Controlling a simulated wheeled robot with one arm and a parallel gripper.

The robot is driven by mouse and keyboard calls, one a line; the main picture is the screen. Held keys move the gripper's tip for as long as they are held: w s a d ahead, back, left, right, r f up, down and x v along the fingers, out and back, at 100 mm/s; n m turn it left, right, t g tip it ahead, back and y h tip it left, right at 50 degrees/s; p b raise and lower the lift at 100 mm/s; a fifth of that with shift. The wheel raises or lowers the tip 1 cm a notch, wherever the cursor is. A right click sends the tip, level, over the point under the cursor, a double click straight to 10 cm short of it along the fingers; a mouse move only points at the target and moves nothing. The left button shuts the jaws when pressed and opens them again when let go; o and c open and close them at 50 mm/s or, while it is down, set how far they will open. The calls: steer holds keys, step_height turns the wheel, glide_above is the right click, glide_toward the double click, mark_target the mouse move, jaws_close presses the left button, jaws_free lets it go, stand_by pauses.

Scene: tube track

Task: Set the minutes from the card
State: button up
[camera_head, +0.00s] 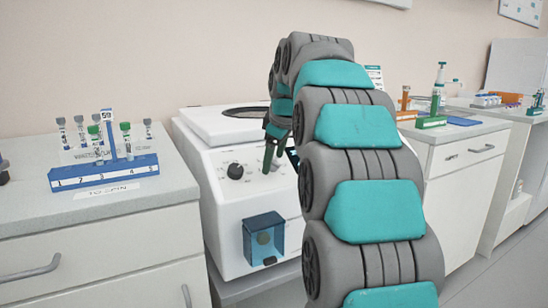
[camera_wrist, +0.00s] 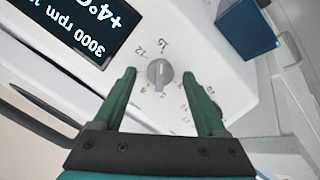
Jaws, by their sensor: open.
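A white centrifuge (camera_head: 222,220) stands in the middle of the head view. My gripper (camera_head: 271,168) is at its front panel, fingers pointing down. In the wrist view my gripper (camera_wrist: 160,77) is open, with one finger on each side of a grey dial knob (camera_wrist: 158,74), apart from it. Numbers ring the knob; its exact setting is unclear. The lit display (camera_wrist: 85,28) shows 3000 rpm and +4°, partly cut off. A dark knob (camera_head: 235,171) shows left of my gripper in the head view. A white printed card (camera_head: 375,75) is partly behind my arm, its text too small to read.
A blue tube rack (camera_head: 103,173) with several tubes and a small 59 sign stands on the left counter, with a TO SPIN label (camera_head: 108,189) before it. A blue box (camera_head: 263,238) juts from the centrifuge's front and also shows in the wrist view (camera_wrist: 245,35).

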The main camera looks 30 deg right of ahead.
jaws_close()
stand_by(0.7)
